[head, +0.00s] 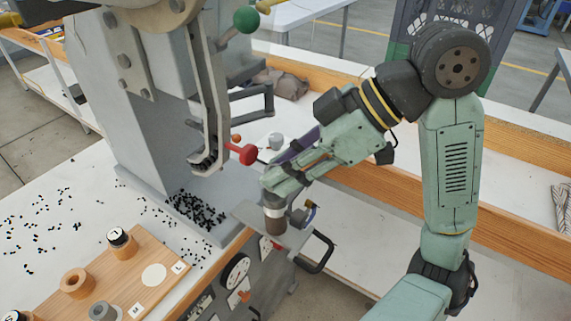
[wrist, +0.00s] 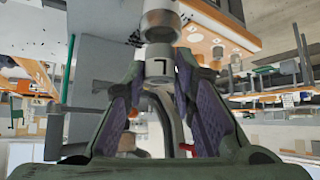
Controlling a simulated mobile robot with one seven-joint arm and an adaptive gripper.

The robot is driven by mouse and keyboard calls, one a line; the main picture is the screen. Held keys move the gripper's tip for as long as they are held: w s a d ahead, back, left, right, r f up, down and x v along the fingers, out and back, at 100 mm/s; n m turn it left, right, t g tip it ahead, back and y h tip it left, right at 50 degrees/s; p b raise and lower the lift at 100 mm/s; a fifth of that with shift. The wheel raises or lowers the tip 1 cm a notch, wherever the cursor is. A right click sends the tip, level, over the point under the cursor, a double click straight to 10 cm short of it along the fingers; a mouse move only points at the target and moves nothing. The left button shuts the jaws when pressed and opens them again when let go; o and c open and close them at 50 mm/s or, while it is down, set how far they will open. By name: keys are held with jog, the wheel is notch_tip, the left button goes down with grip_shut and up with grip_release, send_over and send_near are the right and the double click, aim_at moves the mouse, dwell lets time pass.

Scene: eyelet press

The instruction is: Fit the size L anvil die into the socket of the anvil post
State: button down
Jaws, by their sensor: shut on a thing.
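My gripper (head: 276,188) is shut on a light grey cylindrical die (wrist: 160,67). The die has a dark mark that reads like an upside-down L in the wrist view, and the two purple-padded fingers hold it from both sides. The anvil post (head: 274,224) is a short upright cylinder, metal above and brown below, standing on a grey plate under my gripper. It also shows in the wrist view (wrist: 160,22), in line with the die and very close to its end. Whether they touch, I cannot tell. The socket is hidden.
The grey press body (head: 155,115) rises at left, with a red knob (head: 247,154) near my gripper. A wooden board (head: 125,285) at lower left holds other dies, a wooden ring and a bare white circle by an L label. Black eyelets (head: 195,210) lie scattered.

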jog(key=shift+f+b, duration=0.55)
jog(key=shift+f, duration=0.2)
dwell(2.1)
jog(key=c, duration=1.2)
grip_release()
jog(key=shift+c, duration=0.2)
jog(key=shift+r, duration=0.1)
notch_tip(320, 180, up, 5)
jog(key=p, duration=0.4)
